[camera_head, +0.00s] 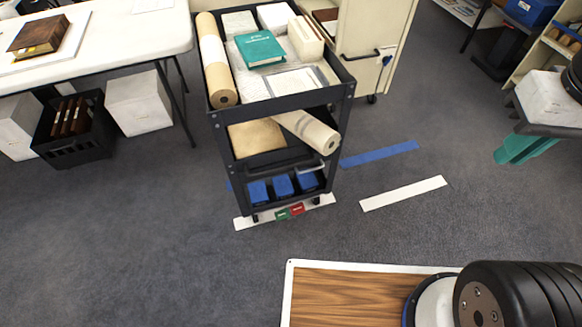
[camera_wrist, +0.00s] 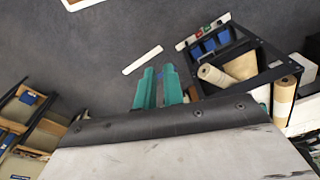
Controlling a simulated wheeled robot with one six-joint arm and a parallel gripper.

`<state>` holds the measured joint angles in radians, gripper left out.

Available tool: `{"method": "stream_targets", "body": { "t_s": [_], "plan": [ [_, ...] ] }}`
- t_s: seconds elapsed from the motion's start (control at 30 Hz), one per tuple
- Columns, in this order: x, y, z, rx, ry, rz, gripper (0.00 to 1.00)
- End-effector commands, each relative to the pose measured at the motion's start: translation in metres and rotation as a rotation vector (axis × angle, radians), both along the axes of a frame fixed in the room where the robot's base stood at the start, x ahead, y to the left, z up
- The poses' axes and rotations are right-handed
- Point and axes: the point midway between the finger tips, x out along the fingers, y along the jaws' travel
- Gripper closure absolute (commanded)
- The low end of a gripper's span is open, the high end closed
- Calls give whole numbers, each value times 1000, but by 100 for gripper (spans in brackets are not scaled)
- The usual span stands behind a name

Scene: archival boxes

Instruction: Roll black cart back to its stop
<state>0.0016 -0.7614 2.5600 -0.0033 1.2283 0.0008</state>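The black cart (camera_head: 343,92) stands upright in the middle of the head view, loaded on three levels. Its near wheels are at a white floor strip (camera_head: 244,223) with a small green and red piece (camera_head: 290,211) on it. A dark bar (camera_head: 280,167) runs across the cart's near end. Blue tape (camera_head: 380,154) lies on the floor to the right. My gripper (camera_head: 515,150) is right of the cart, well apart from it. In the wrist view its teal fingers (camera_wrist: 158,88) have a narrow empty gap between them. The cart (camera_wrist: 262,48) shows beyond them there.
A second white strip (camera_head: 403,193) lies on bare carpet right of the cart. A cream cabinet (camera_head: 375,30) stands close behind the cart. A white table (camera_head: 130,40) with a black crate (camera_head: 75,150) below is at left. A wood-topped surface (camera_head: 340,295) is in front. Carpet between is clear.

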Motion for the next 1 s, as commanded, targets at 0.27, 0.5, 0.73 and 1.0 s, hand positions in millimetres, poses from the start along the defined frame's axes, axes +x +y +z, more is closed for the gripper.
{"method": "stream_targets", "body": {
  "t_s": [0.27, 0.5, 0.73, 1.0],
  "plan": [
    [12, 12, -28, -4, 154, 52, 62],
    [47, 26, -76, -34, 339, 130, 62],
    [99, 45, -140, -62, 371, 275, 62],
    [158, 76, -242, -79, 316, 525, 62]
  ]
}}
